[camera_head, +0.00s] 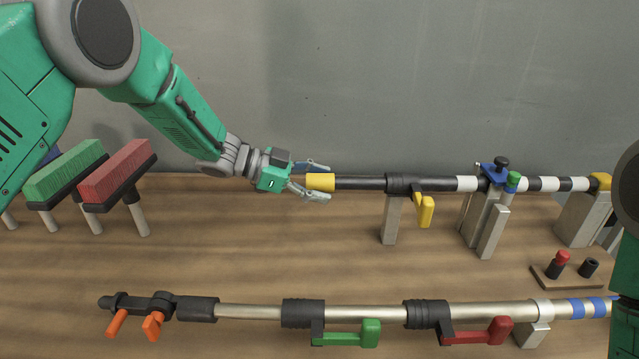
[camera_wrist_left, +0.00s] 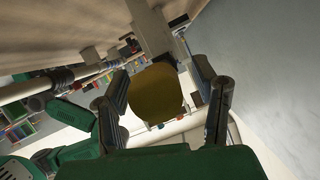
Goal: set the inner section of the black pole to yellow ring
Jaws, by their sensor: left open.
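The black pole (camera_head: 360,183) runs level across the back of the table, with a yellow end piece (camera_head: 320,182) at its left. A black collar with a yellow lever (camera_head: 426,211) sits around it; white and black bands (camera_head: 533,184) show to the right. My left gripper (camera_head: 322,181) is open, its fingers on either side of the yellow end piece; contact cannot be told. In the left wrist view the yellow end piece (camera_wrist_left: 155,92) lies between the two open fingers. I cannot make out a separate yellow ring on the bands. My right gripper is out of view.
Grey posts (camera_head: 391,219) and a blue clamp (camera_head: 494,173) support the pole. A silver pole (camera_head: 255,312) with green and red levers lies in front. Red and green brushes (camera_head: 115,172) stand left. A small peg board (camera_head: 566,272) is at right.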

